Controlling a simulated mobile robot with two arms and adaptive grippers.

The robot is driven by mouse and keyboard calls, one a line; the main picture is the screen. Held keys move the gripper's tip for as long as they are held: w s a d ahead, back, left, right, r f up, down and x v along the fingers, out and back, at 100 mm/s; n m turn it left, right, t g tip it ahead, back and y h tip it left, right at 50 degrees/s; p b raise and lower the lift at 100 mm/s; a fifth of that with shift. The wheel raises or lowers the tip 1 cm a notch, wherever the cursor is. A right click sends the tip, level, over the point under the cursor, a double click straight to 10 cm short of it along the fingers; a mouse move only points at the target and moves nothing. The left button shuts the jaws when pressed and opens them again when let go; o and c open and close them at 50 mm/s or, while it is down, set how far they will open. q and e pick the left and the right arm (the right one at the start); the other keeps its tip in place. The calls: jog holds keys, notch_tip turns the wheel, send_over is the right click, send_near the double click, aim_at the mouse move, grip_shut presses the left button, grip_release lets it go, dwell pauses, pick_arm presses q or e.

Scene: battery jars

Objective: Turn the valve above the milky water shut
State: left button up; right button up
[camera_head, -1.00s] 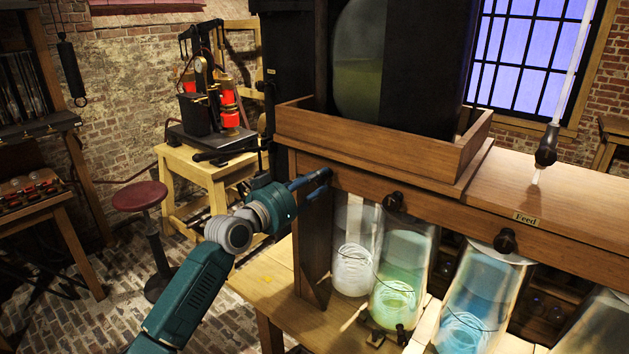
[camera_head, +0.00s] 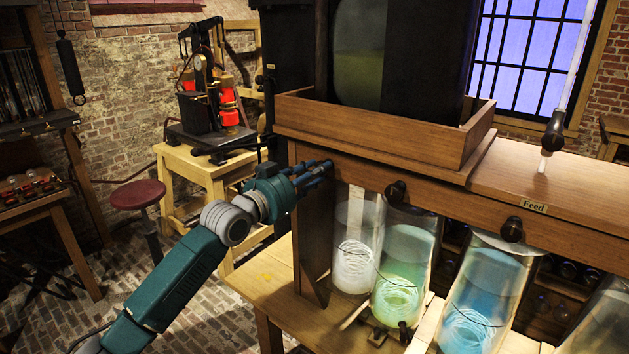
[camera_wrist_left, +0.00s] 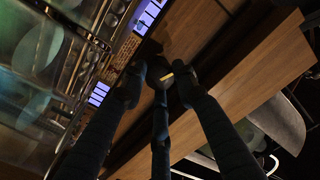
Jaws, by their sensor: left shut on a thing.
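The jar of whitish, milky water (camera_head: 354,262) stands leftmost under the wooden beam. My left gripper (camera_head: 322,170) reaches in from the left, its fingers against the beam just above this jar. The valve there is hidden behind the fingers in the head view. In the left wrist view, my left gripper (camera_wrist_left: 158,88) has its dark fingers closed in around a small dark part with a pale yellow mark, in front of the wood. The knob's exact angle cannot be told. My right gripper is in neither view.
Dark valve knobs sit above the green jar (camera_head: 396,192) and the blue jar (camera_head: 511,229). A "Feed" plate (camera_head: 533,206) is on the beam. A tube with a dark bulb (camera_head: 553,132) hangs over the right ledge. A red stool (camera_head: 138,194) stands at left.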

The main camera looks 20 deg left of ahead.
pick_arm(q)
jog(key=m+p, duration=0.1)
jog(key=m, duration=0.8)
jog(key=m+p, duration=0.1)
jog(key=m, duration=0.3)
jog(key=shift+d+r+m+p, duration=0.1)
jog(key=shift+d+m+p, duration=0.15)
jog(key=shift+m+p, duration=0.1)
dwell(0.3)
jog(key=o, duration=0.9)
jog(key=shift+c, duration=0.2)
jog(key=shift+o, duration=1.4)
jog(key=shift+s+d, duration=0.1)
